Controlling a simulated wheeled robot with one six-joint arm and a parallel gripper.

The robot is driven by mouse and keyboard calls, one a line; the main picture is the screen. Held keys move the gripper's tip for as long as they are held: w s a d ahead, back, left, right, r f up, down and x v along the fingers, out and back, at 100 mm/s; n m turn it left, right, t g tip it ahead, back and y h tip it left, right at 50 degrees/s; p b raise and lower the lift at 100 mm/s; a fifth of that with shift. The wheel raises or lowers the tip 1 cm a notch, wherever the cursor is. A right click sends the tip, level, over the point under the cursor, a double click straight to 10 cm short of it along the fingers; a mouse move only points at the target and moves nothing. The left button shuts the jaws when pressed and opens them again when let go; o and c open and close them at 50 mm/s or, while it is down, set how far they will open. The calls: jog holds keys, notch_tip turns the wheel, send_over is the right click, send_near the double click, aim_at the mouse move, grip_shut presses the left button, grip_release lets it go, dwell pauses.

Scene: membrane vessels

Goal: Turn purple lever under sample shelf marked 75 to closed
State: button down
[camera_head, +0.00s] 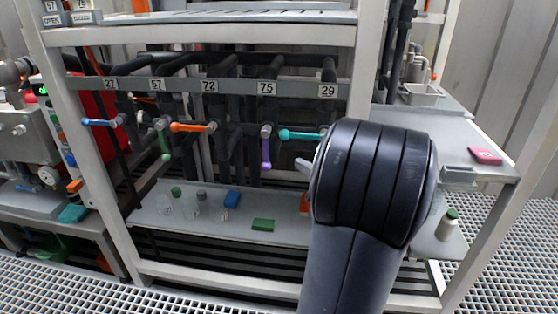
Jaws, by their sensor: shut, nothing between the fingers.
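The purple lever (265,152) hangs straight down from its valve, directly below the label marked 75 (267,88). My gripper (303,166) is mostly hidden behind my dark wrist; only a pale tip shows at its left edge. This tip is shut and empty, to the right of the purple lever and apart from it in the picture. The shelf marked with the numbers is a grey rail (190,83) in front of dark pipes.
A teal lever (300,135) points left close to my wrist. An orange lever (190,127) and a blue lever (98,122) lie sideways; a green lever (164,147) hangs down. The lower shelf (200,232) holds small vessels and blocks. A white post (366,60) stands behind my arm.

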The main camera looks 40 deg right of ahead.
aim_at(266, 150)
jog(key=shift+w+a+b, duration=0.15)
jog(key=shift+w+a, duration=0.25)
jog(key=shift+w, duration=0.75)
jog(key=shift+w+a+b, duration=0.15)
jog(key=shift+w+a, duration=0.2)
jog(key=shift+w, duration=0.85)
jog(key=shift+w+a+b, duration=0.15)
jog(key=shift+w+a, duration=0.25)
jog(key=shift+w, duration=0.75)
jog(key=shift+f, duration=0.15)
